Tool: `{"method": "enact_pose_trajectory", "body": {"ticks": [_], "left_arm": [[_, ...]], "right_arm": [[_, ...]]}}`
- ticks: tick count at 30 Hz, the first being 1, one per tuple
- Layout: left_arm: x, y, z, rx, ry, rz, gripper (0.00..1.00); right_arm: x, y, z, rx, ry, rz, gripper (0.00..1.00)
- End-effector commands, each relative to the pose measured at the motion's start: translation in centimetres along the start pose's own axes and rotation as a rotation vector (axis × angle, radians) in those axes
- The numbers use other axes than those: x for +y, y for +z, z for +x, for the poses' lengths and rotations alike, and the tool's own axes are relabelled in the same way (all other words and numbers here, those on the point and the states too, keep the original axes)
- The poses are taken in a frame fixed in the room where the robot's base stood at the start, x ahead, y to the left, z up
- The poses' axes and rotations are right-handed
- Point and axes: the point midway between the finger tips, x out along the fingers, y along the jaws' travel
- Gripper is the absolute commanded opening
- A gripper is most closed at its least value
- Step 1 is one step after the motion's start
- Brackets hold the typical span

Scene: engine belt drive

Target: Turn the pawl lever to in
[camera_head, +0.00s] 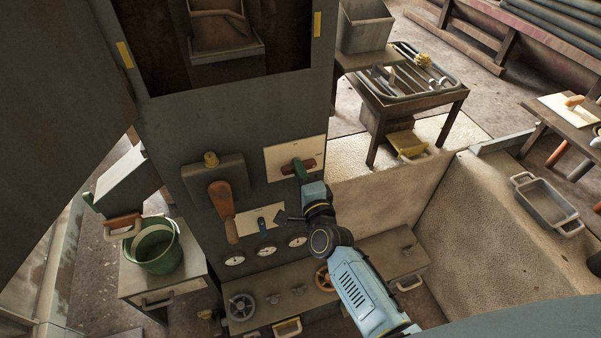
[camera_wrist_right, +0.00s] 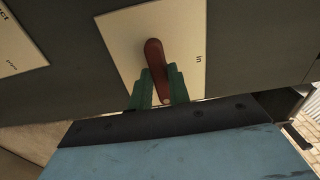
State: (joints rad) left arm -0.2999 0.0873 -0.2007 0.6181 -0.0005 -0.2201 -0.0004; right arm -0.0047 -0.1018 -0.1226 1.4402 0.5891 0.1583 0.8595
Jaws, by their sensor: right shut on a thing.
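The pawl lever is a red-brown handle (camera_wrist_right: 154,55) on a cream plate (camera_wrist_right: 121,40) in the right wrist view. The word "in" is printed on the plate to the right of the lever. The lever stands nearly upright in that view, tilted slightly. The green fingers of my right gripper (camera_wrist_right: 161,88) are shut on its lower part, one on each side. In the head view the lever (camera_head: 309,163) lies roughly sideways on its plate (camera_head: 283,152), and my right gripper (camera_head: 301,171) covers part of it. My left gripper is not in view.
An orange-brown handle (camera_head: 221,200) hangs on the panel left of the plate. Below are a smaller labelled plate (camera_head: 245,218) and a row of gauges (camera_head: 266,250). Handwheels (camera_head: 241,307) sit lower on a ledge. A green bucket (camera_head: 153,248) stands at the left.

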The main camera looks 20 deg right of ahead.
Motion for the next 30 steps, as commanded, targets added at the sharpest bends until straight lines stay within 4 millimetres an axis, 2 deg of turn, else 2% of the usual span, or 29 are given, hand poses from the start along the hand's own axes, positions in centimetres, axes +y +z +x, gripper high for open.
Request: {"method": "enact_pose_trajectory", "body": {"ticks": [8,30], "left_arm": [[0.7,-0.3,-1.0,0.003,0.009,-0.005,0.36],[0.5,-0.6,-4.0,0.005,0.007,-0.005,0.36]], "right_arm": [[-0.1,-0.1,0.0,0.000,0.001,-0.152,0.00],[0.1,-0.2,0.0,0.001,0.001,-0.844,0.00]]}}
